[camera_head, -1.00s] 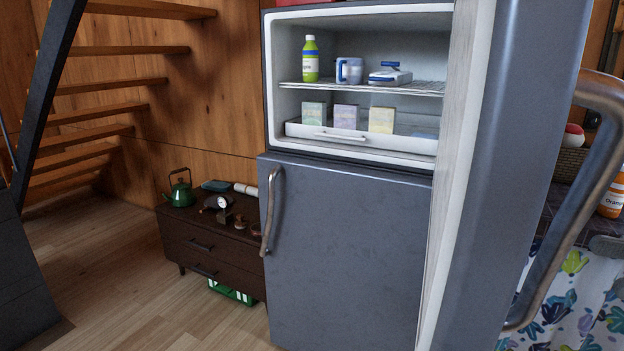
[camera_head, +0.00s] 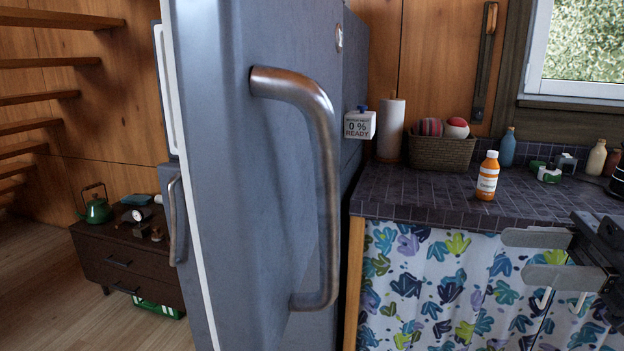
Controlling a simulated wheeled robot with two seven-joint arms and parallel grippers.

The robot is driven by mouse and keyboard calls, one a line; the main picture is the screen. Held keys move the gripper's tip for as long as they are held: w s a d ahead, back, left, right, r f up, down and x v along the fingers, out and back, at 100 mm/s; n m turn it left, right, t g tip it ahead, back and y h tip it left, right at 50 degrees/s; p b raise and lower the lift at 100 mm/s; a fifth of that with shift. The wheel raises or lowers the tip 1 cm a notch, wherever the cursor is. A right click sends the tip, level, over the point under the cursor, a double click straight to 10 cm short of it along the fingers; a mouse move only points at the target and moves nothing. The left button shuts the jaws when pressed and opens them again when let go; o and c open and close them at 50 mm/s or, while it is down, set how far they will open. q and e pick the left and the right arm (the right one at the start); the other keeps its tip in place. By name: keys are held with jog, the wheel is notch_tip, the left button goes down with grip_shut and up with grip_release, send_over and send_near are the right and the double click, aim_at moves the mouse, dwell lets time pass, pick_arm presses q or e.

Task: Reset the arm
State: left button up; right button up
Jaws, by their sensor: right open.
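My right gripper (camera_head: 532,256) comes in from the right edge, in front of the leaf-patterned curtain under the counter. Its two grey fingers point left, spread apart, with nothing between them. My left gripper is not in view. The blue-grey fridge door (camera_head: 230,180) stands open and swung toward me, with its large metal handle (camera_head: 328,190) facing me. The gripper is to the right of this handle and apart from it. The door hides the inside of the fridge.
A tiled counter (camera_head: 420,195) at right holds an orange bottle (camera_head: 487,176), a basket (camera_head: 442,152), a paper roll (camera_head: 391,130) and several small bottles. A dark low cabinet (camera_head: 130,262) with a green kettle (camera_head: 95,206) stands at left. Floor (camera_head: 50,300) is clear at lower left.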

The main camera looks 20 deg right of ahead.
jog(key=w+a+f+m+h, duration=0.2)
jog(key=a+f+m+h, duration=0.2)
jog(key=a+f, duration=0.2)
jog(key=w+a+f+m+h, duration=0.3)
jog(key=a+f, duration=0.3)
notch_tip(320, 180, down, 19)
jog(key=a+m+g+h, duration=0.3)
jog(key=m+g+h, duration=0.1)
jog(key=m, duration=0.4)
notch_tip(320, 180, up, 18)
jog(key=p, duration=1.8)
jog(key=shift+s, duration=0.4)
